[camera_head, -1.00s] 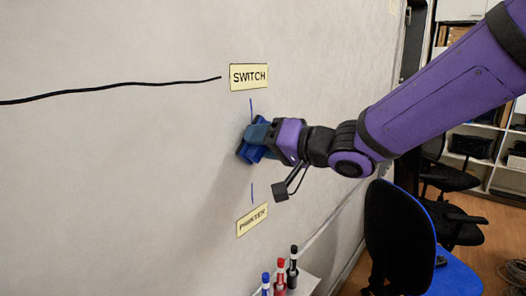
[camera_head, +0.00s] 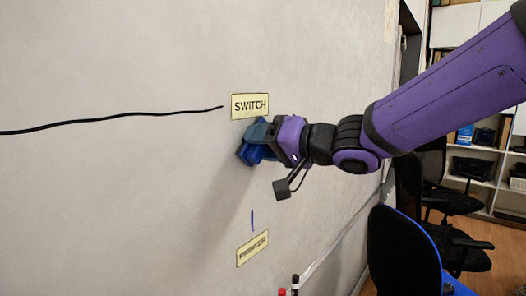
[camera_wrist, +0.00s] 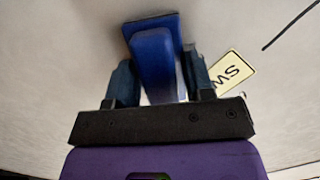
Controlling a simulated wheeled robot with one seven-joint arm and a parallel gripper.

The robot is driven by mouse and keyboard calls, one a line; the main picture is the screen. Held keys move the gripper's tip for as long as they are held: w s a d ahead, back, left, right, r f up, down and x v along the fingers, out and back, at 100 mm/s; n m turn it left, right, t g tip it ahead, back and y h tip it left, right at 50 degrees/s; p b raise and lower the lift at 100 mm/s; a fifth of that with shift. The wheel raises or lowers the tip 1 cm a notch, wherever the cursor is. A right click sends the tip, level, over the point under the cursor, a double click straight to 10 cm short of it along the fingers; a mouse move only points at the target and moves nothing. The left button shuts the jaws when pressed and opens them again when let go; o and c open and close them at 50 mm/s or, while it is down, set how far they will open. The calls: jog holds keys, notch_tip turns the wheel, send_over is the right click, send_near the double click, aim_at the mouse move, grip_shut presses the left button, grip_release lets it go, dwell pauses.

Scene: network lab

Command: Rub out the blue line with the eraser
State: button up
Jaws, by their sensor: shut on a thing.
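My gripper (camera_head: 265,137) is shut on the blue eraser (camera_head: 246,153) at the whiteboard, just below the SWITCH label (camera_head: 249,106). In the wrist view the eraser (camera_wrist: 155,58) sits between the two fingers, its flat pad facing the board. I cannot tell for sure whether the pad touches the surface. A short piece of the blue line (camera_head: 252,220) shows just above the PRINTER label (camera_head: 252,248). The board between this piece and the eraser looks bare. Whatever lies behind the eraser and gripper is hidden.
A black line (camera_head: 110,118) runs from the left edge towards the SWITCH label. Marker tops, one red (camera_head: 282,292) and one black (camera_head: 295,283), show at the bottom. A blue-backed chair (camera_head: 402,250) stands at the lower right, with shelves behind.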

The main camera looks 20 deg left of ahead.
jog(key=shift+a+r, duration=0.1)
jog(key=shift+r, duration=1.1)
send_over(252, 231)
jog(key=d, duration=0.3)
jog(key=shift+s+a+f, duration=0.1)
jog(key=shift+f, duration=2.45)
jog(key=shift+s+a+f, duration=0.1)
jog(key=shift+s+f, duration=0.05)
jog(key=shift+f, duration=2.35)
jog(key=shift+s+a+f, duration=0.1)
jog(key=shift+f, duration=2.45)
jog(key=shift+f, duration=0.15)
jog(key=shift+f, duration=3.6)
jog(key=v, duration=0.6)
jog(key=shift+s+f, duration=0.3)
jog(key=shift+s, duration=0.05)
jog(key=shift+v, duration=1.35)
